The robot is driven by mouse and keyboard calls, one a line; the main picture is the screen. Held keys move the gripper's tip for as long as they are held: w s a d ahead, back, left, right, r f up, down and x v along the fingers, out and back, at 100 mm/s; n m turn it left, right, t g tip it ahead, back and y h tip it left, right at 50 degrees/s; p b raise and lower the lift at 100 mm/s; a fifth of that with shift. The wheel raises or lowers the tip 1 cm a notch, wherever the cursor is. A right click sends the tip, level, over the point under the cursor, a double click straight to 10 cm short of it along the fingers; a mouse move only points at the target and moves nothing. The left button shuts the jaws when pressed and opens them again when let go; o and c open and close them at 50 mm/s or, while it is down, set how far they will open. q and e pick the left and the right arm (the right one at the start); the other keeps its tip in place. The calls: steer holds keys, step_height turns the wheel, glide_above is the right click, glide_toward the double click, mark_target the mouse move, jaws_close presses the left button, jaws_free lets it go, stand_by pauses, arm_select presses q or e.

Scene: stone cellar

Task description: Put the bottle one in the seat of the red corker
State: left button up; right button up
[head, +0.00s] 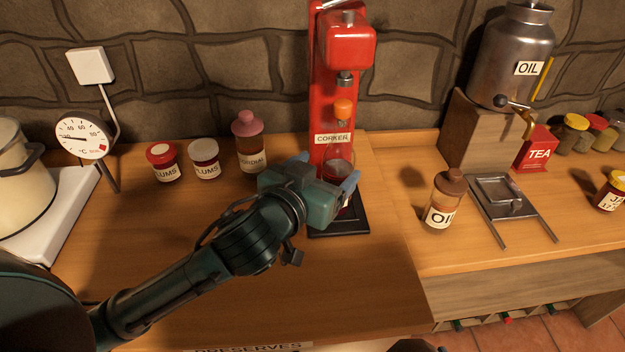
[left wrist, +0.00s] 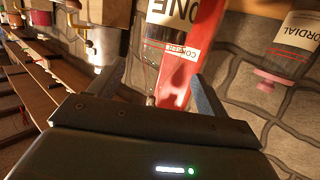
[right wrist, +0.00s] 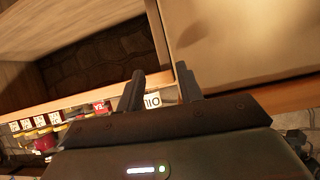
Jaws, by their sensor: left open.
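The red corker (head: 325,70) stands against the stone wall, its black base (head: 345,226) on the wooden counter. Bottle one (head: 339,164), clear glass with some red showing, stands upright at the corker's front under the head. The gripper hides the bottle's foot and most of the seat. My right gripper (right wrist: 160,80) is open and empty, low by the bench front.
A cordial bottle (head: 250,145) and two plum jars (head: 163,163) stand left of the corker. An oil bottle (head: 444,201), a metal stand (head: 500,195) and an oil can (head: 512,55) are right. The front left counter is free.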

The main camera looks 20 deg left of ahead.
arm_select(q)
steer(key=v, duration=0.4)
steer(key=shift+s, duration=0.15)
steer(key=shift+r, duration=0.15)
